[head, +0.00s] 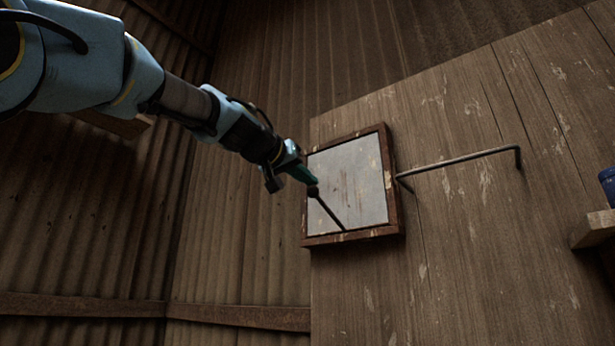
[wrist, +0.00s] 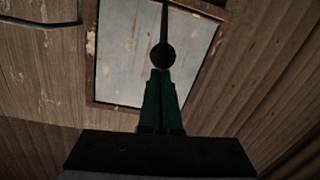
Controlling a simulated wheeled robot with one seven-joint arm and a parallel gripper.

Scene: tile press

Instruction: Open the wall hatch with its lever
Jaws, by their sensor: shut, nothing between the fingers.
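The wall hatch is a pale grey panel (head: 362,175) in a worn brown wooden frame (head: 391,196), set on a plank wall. It looks closed, flush in its frame. Its lever (head: 330,214) is a thin dark rod from the panel's lower part, ending in a dark round knob (head: 313,191). My gripper (head: 312,180) is at the knob, in front of the panel's left side. In the wrist view the green fingers (wrist: 161,72) are together, with their tips at the knob (wrist: 163,56). Whether they touch it I cannot tell. The panel (wrist: 120,65) shows behind them.
A dark metal bar (head: 460,160) sticks out on the plank wall right of the hatch. A wooden shelf end (head: 592,230) with a blue object (head: 608,184) is at the right edge. Corrugated wall (head: 245,240) is at left.

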